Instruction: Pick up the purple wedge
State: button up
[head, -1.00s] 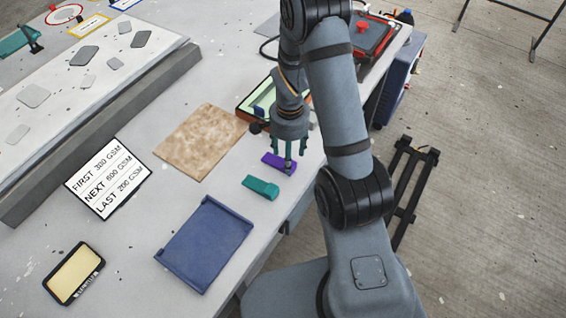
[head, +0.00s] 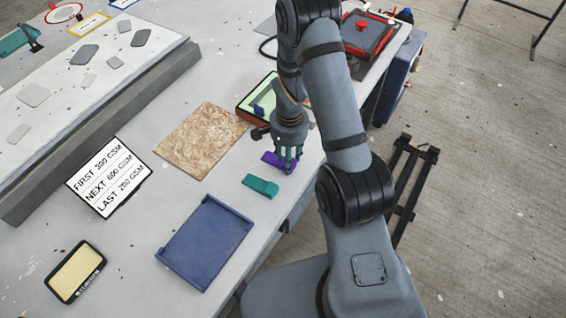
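The purple wedge (head: 270,158) lies on the grey table near its right edge, beside a teal wedge (head: 260,187). My gripper (head: 288,163) points down at the right end of the purple wedge, with its fingers apart and low over it. The fingers and my gripper's body hide part of the wedge. I cannot tell whether the fingers touch it.
A blue tray (head: 205,244) lies in front, and a brown fibre mat (head: 198,140) lies to the left. A sign with GSM text (head: 108,178) and a yellow-faced device (head: 76,272) are farther left. A green-faced case (head: 247,104) stands close behind my gripper.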

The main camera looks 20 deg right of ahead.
jog(key=c, duration=0.4)
jog(key=shift+c, duration=0.2)
